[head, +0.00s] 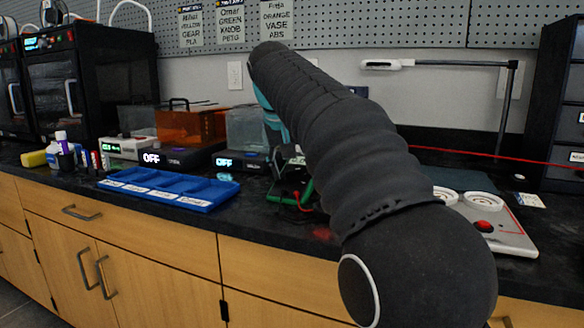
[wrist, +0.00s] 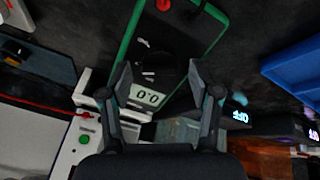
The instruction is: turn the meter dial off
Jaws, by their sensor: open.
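The meter (wrist: 185,52) has a green rim and a dark face and fills the upper middle of the wrist view. Its display (wrist: 148,96) shows 0.0 upside down. The dark round dial (wrist: 158,68) sits just beyond the display, its pointer hard to make out. My gripper (wrist: 158,76) is open, its two fingertips apart on either side of the dial; I cannot tell whether they touch it. In the head view the green-edged meter (head: 306,193) is partly hidden behind my arm, and the gripper is mostly hidden.
A blue tray (head: 205,193) lies left of the meter on the dark counter. Boxes with lit OFF displays (head: 183,158) stand behind the tray. A white device with a red button (head: 512,238) lies at right. A thin red line (head: 500,157) crosses the back.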

